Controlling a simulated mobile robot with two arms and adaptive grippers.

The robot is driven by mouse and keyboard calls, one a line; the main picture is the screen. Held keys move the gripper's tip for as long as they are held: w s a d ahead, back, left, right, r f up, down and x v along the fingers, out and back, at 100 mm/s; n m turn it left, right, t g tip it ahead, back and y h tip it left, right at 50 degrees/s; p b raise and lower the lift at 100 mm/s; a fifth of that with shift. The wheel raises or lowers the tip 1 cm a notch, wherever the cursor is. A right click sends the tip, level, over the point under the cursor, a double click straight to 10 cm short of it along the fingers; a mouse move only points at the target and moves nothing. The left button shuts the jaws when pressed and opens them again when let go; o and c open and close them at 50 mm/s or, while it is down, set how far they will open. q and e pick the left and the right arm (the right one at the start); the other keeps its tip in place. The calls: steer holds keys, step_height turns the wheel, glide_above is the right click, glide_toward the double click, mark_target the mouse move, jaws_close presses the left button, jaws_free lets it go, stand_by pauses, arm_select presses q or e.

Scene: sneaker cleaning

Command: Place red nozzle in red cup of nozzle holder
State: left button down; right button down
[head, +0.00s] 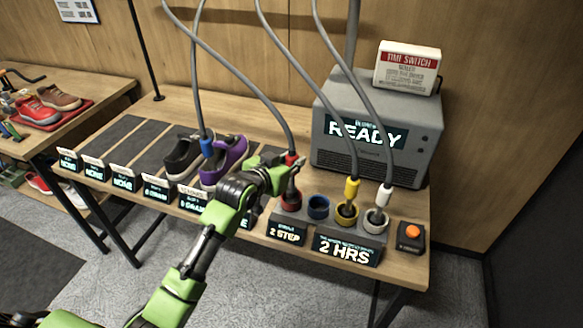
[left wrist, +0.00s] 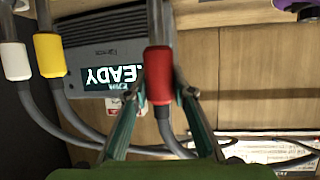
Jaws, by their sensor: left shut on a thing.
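The red nozzle (head: 291,159) hangs on a grey hose, and my left gripper (head: 284,172) is shut on it. In the left wrist view the red nozzle (left wrist: 158,75) is between the two fingers (left wrist: 160,95). In the head view it is above the red cup (head: 291,201) of the nozzle holder (head: 304,221), with its grey lower end pointing down at the cup. I cannot tell whether the tip is inside the rim. My gripper partly covers the nozzle. My right gripper is not in view.
The blue cup (head: 318,207) beside the red one is empty. The yellow nozzle (head: 351,188) and white nozzle (head: 384,194) stand in their cups. The blue nozzle (head: 207,148) is at the purple sneaker (head: 225,160). A grey machine (head: 375,130) stands behind; an orange button (head: 412,232) is at right.

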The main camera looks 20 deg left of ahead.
arm_select(q)
steer(key=shift+w+a+f, duration=0.1)
steer(key=shift+w+f, duration=0.05)
steer(key=f+p, duration=0.1)
steer(key=f, duration=0.2)
steer(key=shift+w, duration=0.2)
steer(key=shift+f, duration=0.25)
steer(key=c, duration=1.7)
jaws_free()
steer(key=shift+f, duration=0.15)
steer(key=b+v, duration=0.1)
steer(key=v, duration=1.1)
